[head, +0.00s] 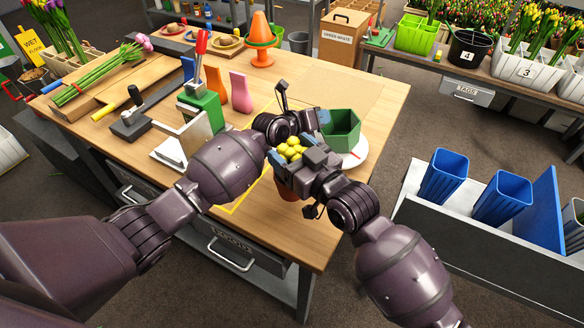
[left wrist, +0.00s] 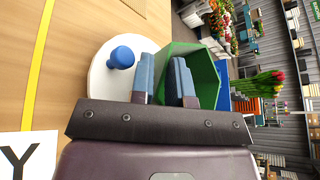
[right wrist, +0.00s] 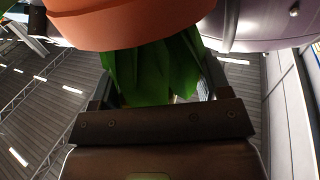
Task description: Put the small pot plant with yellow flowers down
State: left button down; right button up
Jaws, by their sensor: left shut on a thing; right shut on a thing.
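The small pot plant has yellow flowers (head: 291,150) and an orange-brown pot (head: 287,189). My right gripper (head: 290,163) is shut on its green leaves (right wrist: 155,72), and the pot (right wrist: 125,22) shows beside them in the right wrist view. My right gripper hides much of the plant in the head view. I cannot tell whether the pot touches the table. My left gripper (head: 320,128) is shut on the wall of a green six-sided pot (head: 343,126), with a finger either side of the wall in the left wrist view (left wrist: 164,80).
The green pot is over a white round plate (head: 358,156) on the wooden table (head: 378,98). Vases (head: 241,92), a tool with a red handle (head: 203,45) and an orange cone (head: 261,30) stand behind. A yellow line (left wrist: 38,65) marks the tabletop. Blue buckets (head: 445,176) are right.

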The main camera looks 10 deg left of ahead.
jog(key=shift+f, duration=2.3)
jog(key=o, duration=1.3)
jog(key=shift+s+d, duration=0.1)
jog(key=shift+d, duration=0.05)
jog(key=v, duration=1.1)
jog(key=shift+s+d, duration=0.2)
jog(key=shift+s, duration=0.05)
